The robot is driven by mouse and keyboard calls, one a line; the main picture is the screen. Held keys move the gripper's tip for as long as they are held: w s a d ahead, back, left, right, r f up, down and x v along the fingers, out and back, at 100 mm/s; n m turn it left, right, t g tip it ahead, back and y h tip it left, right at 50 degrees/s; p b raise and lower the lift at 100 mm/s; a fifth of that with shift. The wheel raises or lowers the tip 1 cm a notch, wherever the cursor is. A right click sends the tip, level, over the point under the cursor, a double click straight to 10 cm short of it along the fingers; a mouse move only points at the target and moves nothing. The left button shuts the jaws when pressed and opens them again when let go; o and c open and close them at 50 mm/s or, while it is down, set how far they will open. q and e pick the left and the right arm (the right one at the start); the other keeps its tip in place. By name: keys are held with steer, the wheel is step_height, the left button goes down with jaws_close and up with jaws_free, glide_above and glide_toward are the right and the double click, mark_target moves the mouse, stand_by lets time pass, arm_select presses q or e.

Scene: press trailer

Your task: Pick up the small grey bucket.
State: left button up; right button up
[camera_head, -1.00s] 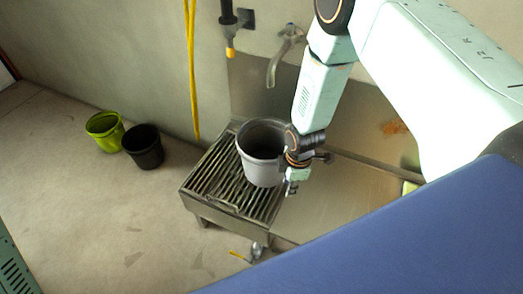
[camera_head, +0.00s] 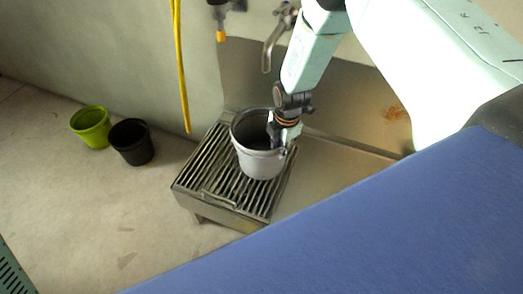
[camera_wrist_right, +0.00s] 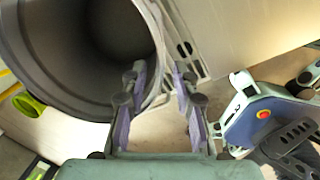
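The small grey bucket (camera_head: 262,164) stands upright on the slatted metal grate, its open mouth up. My right gripper (camera_head: 279,136) is at its right rim, pointing down, with one finger inside the mouth and the other outside. In the right wrist view the bucket (camera_wrist_right: 75,60) fills the upper left, and its rim passes between the two spread fingers of the right gripper (camera_wrist_right: 160,75). A gap shows between the fingers, so it is open. My left gripper is in neither view.
The slatted grate stand (camera_head: 215,165) adjoins a metal surface (camera_head: 330,172) on the right. A tap (camera_head: 274,45) and a yellow hose (camera_head: 181,75) hang behind. A green bucket (camera_head: 90,128) and a black bucket (camera_head: 132,143) stand on the floor at left.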

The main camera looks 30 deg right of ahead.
mark_target(277, 162)
steer(key=shift+w+d+f+b, duration=0.15)
steer(key=shift+f+b, duration=0.55)
steer(key=shift+f, duration=0.7)
steer(key=shift+w+f+b, duration=0.25)
steer(key=shift+f+b, duration=0.4)
steer(key=shift+f, duration=0.75)
steer(key=shift+w+d+f+b, duration=0.15)
steer(key=shift+f+b, duration=0.55)
steer(key=shift+f, duration=0.7)
steer(key=shift+r, duration=0.1)
steer(key=shift+c, duration=0.8)
jaws_close()
steer(key=shift+w+r, duration=0.15)
steer(key=shift+w, duration=0.1)
